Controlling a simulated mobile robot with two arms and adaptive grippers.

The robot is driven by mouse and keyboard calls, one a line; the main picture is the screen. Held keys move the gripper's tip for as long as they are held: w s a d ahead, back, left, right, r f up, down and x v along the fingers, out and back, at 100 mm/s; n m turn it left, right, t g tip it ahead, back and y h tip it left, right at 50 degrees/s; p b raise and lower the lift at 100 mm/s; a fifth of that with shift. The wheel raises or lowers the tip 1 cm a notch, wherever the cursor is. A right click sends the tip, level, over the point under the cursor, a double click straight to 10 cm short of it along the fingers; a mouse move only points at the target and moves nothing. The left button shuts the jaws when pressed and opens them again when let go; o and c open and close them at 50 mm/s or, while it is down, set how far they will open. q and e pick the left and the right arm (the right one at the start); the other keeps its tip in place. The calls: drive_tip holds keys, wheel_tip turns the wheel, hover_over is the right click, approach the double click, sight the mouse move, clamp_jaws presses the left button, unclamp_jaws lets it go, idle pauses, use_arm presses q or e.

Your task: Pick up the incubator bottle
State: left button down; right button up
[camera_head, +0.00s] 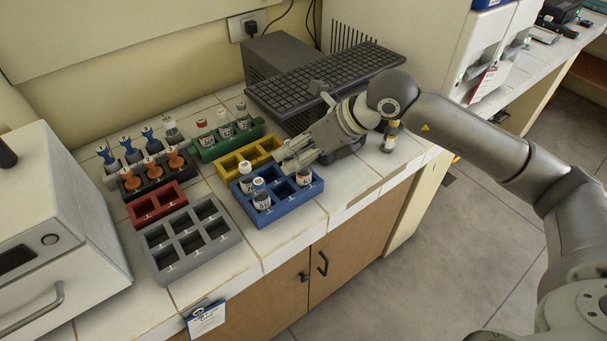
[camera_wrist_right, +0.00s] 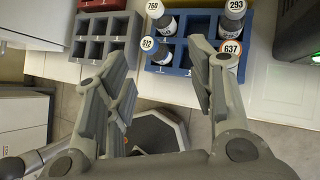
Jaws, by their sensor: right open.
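A blue rack (camera_head: 240,205) on the counter holds several white-capped bottles, and the frames do not show which one is the incubator bottle. In the head view, one bottle (camera_head: 262,196) stands at its front left, another (camera_head: 246,178) behind it, and another (camera_head: 304,176) at the right. My right gripper (camera_head: 284,160) is over the rack's back right, partly hiding it. In the right wrist view, the open gripper (camera_wrist_right: 158,58) has nothing between its fingers. Caps marked 760 (camera_wrist_right: 155,9), 572 (camera_wrist_right: 148,43), 293 (camera_wrist_right: 235,8) and 637 (camera_wrist_right: 231,48) show; 637 is beside the right finger. My left gripper is out of view.
Grey (camera_head: 163,272), red (camera_head: 143,215), yellow (camera_head: 229,163) and green (camera_head: 210,152) racks crowd around the blue one. A bottle with a yellow label (camera_head: 390,138) stands under my right arm. A dark device with a ridged top (camera_head: 325,80) is behind. The counter's front edge is close.

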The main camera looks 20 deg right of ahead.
drive_tip(key=w+d+h, duration=0.2)
drive_tip(key=d+h, duration=0.1)
drive_tip(key=d, duration=0.4)
drive_tip(key=p, duration=0.4)
hover_over(303, 174)
drive_tip(key=w+d, duration=0.1)
drive_tip(key=shift+m+t, duration=0.3)
wheel_tip(303, 174, down, 9)
drive_tip(key=shift+d+r, duration=0.1)
drive_tip(key=shift+r, duration=0.1)
drive_tip(key=shift+w+f, duration=0.15)
drive_tip(key=shift+f, duration=0.2)
drive_tip(key=shift+c, duration=0.2)
drive_tip(key=shift+r, duration=0.1)
clamp_jaws()
